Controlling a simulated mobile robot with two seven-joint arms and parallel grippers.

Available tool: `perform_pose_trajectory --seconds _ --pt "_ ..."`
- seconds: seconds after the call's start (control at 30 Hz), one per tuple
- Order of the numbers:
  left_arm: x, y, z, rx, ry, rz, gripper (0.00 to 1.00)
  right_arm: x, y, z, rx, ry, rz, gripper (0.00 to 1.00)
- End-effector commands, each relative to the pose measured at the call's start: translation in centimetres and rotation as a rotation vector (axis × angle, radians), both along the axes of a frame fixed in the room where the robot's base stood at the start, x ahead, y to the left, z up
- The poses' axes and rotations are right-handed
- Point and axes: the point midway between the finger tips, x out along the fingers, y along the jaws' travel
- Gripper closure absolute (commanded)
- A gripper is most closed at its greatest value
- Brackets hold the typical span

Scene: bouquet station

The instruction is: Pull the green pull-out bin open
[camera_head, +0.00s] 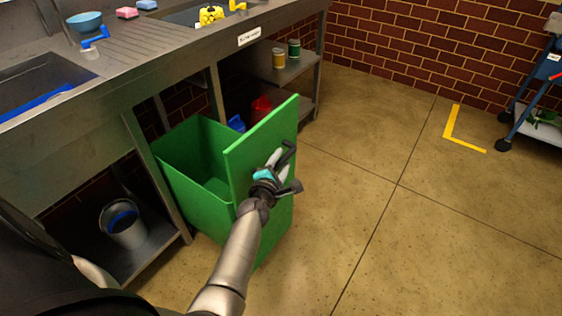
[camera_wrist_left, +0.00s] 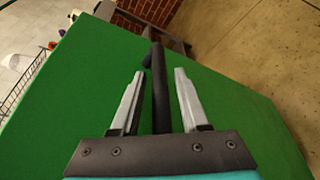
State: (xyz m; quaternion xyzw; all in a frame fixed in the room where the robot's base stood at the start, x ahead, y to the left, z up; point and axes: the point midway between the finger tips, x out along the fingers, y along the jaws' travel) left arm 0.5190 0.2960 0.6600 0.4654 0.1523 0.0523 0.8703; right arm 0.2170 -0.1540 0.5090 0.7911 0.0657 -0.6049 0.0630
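The green pull-out bin (camera_head: 190,165) stands well out from under the counter, its open top and empty-looking inside showing. Its front panel (camera_head: 262,130) is upright and fills much of the left wrist view (camera_wrist_left: 80,90). A dark bar handle (camera_wrist_left: 160,85) is on that panel. My left gripper (camera_head: 279,160) is at the panel's outer face. In the left wrist view its two fingers (camera_wrist_left: 160,76) stand on either side of the handle, with a visible gap on both sides, so it is open around the bar. My right gripper is not in view.
The metal counter (camera_head: 130,70) with sinks runs above the bin. A bucket (camera_head: 123,222) stands on the low shelf left of the bin. A blue cart (camera_head: 535,85) is at the far right. The floor (camera_head: 380,200) right of the bin is clear.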

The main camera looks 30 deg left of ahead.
Motion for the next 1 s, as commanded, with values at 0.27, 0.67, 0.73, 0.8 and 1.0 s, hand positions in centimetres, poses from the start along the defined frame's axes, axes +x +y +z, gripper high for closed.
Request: perform_pose_trajectory --seconds 0.27,0.67,0.73,0.8,1.0 --pt "0.0 0.1 0.0 0.0 0.0 0.001 0.48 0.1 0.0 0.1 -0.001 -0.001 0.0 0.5" --pt "-3.7 -0.8 0.9 0.0 0.003 0.0 0.48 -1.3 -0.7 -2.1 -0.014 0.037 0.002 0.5" --pt "-4.8 -1.1 1.2 -0.001 0.003 0.001 0.48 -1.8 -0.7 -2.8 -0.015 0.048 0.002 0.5" --pt "-6.0 -1.4 1.4 0.0 0.003 0.0 0.48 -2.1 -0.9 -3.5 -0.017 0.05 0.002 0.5" --pt "-9.2 -2.2 2.1 -0.001 0.002 0.0 0.48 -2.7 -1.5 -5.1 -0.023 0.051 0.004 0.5"
